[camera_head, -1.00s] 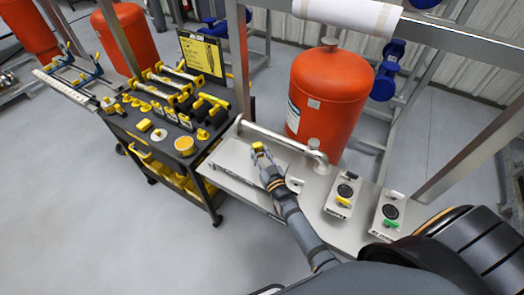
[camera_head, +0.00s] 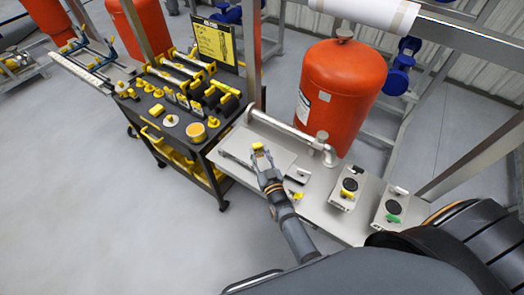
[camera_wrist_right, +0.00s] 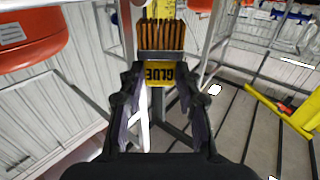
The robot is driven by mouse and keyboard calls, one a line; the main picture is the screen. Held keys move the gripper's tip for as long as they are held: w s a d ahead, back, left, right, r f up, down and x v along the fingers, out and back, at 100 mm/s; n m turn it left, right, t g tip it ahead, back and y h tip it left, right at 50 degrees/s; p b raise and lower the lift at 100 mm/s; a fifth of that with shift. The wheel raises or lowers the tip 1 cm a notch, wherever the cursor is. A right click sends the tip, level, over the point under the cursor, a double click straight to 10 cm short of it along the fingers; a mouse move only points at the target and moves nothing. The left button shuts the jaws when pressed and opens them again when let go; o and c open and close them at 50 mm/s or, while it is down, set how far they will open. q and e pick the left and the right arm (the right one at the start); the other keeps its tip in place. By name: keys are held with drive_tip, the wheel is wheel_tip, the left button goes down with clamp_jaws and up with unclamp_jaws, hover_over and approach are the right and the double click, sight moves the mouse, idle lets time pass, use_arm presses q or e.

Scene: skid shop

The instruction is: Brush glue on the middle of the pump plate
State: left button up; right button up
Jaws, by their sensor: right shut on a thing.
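My right gripper (camera_head: 264,160) is shut on the glue brush (camera_head: 259,147), a small yellow thing at its tip in the head view. In the right wrist view the fingers (camera_wrist_right: 160,100) grip the brush (camera_wrist_right: 159,72), which has a yellow GLUE label and brown bristles pointing away. The gripper is over a grey steel deck (camera_head: 330,213), near a flat rectangular plate (camera_head: 236,147) at its left end. I take this as the pump plate but cannot be sure. Whether the bristles touch it is unclear. My left gripper is not in view.
A grey pipe (camera_head: 283,128) runs along the deck's back edge, before a red tank (camera_head: 340,90). Two small units (camera_head: 347,190) (camera_head: 390,208) stand right. A black tool cart (camera_head: 150,110) with yellow-handled tools and a round yellow pot (camera_head: 196,132) stands left.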

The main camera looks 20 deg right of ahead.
sight(260, 144)
drive_tip(key=shift+r, duration=0.1)
wheel_tip(260, 144, up, 6)
drive_tip(key=p, duration=0.6)
wheel_tip(260, 144, up, 3)
drive_tip(key=shift+f+p, duration=0.1)
drive_tip(key=shift+p, duration=0.6)
